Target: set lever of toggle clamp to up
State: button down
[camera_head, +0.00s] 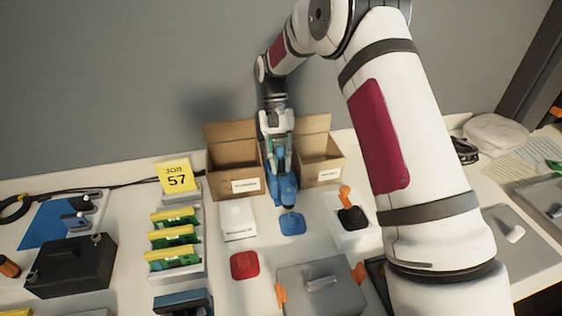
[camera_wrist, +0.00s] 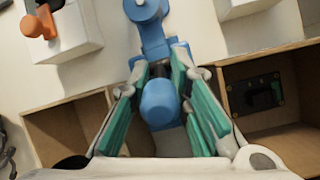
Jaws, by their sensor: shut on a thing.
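My gripper (camera_head: 278,160) points down in front of two cartons, with its green-padded fingers closed around a rounded blue part. In the wrist view the blue part (camera_wrist: 161,103) sits between the fingers (camera_wrist: 160,105), and a blue arm (camera_wrist: 154,42) runs from there to the top edge. In the head view the blue body (camera_head: 285,190) shows below the fingers, with a flat blue piece (camera_head: 292,223) in front of it. An orange lever (camera_head: 346,192) stands upright on a black base (camera_head: 352,217) to the right, clear of my gripper. I cannot tell for sure which is the toggle clamp.
Open cartons stand behind left (camera_head: 232,187) and right (camera_head: 321,172). A white box (camera_head: 237,219) is left of the blue piece, with a red piece (camera_head: 244,265) nearer. A grey lidded case (camera_head: 322,290) is in front. My forearm covers part of the right side.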

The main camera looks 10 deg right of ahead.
aim_at(281, 152)
jog(key=c, duration=1.7)
grip_release()
jog(key=shift+r, duration=0.1)
notch_tip(281, 152, up, 10)
jog(key=shift+w+f, duration=0.1)
